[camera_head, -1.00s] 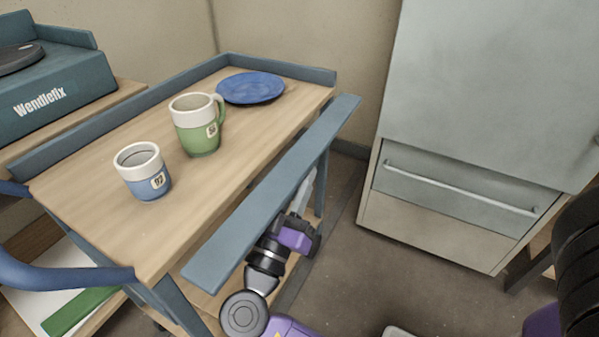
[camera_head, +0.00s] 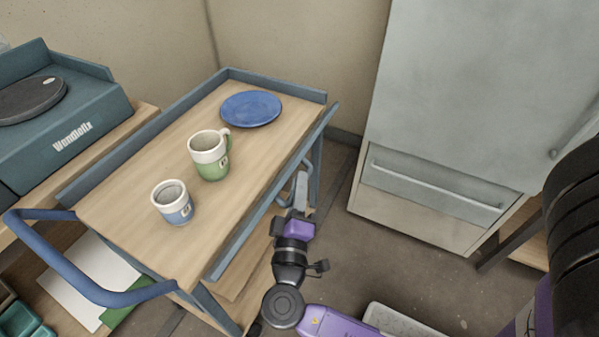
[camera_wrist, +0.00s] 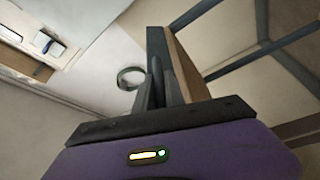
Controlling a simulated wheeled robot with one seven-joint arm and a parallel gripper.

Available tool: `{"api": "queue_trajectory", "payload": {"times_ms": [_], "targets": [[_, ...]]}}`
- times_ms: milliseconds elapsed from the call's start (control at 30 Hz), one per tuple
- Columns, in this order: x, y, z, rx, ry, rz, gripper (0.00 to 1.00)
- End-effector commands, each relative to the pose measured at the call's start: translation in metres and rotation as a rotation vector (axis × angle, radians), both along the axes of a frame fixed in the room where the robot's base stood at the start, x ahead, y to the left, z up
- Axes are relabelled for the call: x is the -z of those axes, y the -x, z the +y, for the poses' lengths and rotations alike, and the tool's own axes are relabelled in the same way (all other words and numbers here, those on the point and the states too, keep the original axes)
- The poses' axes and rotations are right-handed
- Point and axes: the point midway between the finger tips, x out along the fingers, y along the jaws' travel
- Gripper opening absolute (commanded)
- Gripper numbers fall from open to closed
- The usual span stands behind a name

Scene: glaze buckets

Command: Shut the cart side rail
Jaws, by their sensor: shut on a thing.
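The cart (camera_head: 130,205) has a wooden top with blue-grey raised edges. The exact contact is partly hidden by the fingers.
On the cart top stand a blue-and-white cup (camera_head: 173,203), a green-and-white mug (camera_head: 209,156) and a blue plate (camera_head: 251,109). A grey cabinet (camera_head: 440,190) stands at right, with floor between. A blue push handle (camera_head: 85,280) juts out at the near left.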

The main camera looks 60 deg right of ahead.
Motion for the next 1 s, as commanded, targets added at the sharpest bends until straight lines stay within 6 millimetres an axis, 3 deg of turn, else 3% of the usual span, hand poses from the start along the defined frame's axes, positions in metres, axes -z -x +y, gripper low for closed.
{"api": "queue_trajectory", "payload": {"times_ms": [33, 333, 700, 1000], "targets": [[-0.014, -0.001, 0.001, -0.002, 0.003, 0.045, 0.0], [-0.024, -0.008, 0.001, -0.001, 0.012, 0.318, 0.0], [-0.026, -0.016, 0.001, -0.001, 0.019, 0.556, 0.0], [-0.023, -0.019, 0.001, -0.001, 0.022, 0.633, 0.0]]}}
